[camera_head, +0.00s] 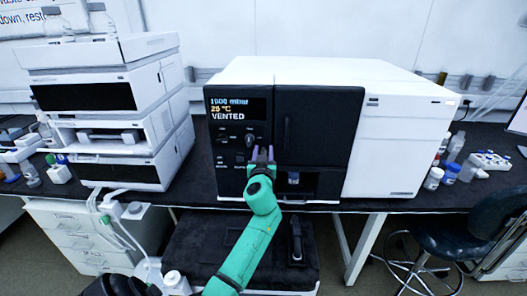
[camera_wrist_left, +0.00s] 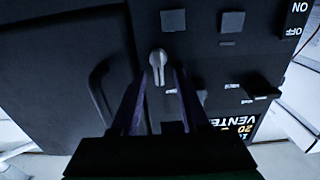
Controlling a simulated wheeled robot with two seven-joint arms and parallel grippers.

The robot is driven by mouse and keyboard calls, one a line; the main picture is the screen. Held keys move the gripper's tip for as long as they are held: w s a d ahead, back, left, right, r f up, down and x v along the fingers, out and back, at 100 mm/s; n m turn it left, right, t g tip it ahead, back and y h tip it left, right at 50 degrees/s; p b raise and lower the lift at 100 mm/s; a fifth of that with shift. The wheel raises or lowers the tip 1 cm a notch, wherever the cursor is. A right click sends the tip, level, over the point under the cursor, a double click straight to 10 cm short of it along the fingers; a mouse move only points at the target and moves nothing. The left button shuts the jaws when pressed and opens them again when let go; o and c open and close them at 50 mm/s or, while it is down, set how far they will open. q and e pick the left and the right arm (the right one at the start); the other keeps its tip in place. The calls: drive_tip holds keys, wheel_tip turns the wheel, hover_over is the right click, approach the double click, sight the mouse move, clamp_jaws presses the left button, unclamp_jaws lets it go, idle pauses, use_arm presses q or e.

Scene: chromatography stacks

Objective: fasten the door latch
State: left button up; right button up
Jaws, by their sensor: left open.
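The instrument's black door (camera_head: 318,125) looks shut beside the black control panel (camera_head: 225,165). In the left wrist view the door (camera_wrist_left: 60,75) lies at the left with its recessed handle (camera_wrist_left: 103,90). The door latch (camera_wrist_left: 158,66) is a small light-grey lever on the dark front, near the door's edge. My left gripper (camera_head: 262,153) is at the front panel, beside the door. In the wrist view its open purple fingers (camera_wrist_left: 160,75) stand on either side of the latch lever, with a gap showing on both sides.
The display (camera_head: 237,109) reads VENTED. A white instrument stack (camera_head: 115,100) stands at the left, with bottles on top. Small bottles (camera_head: 450,172) stand on the bench at the right. A dark chair (camera_head: 490,215) is at the lower right. Air in front of the door is free.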

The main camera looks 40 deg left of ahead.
use_arm(q)
drive_tip(key=shift+c, duration=0.3)
clamp_jaws()
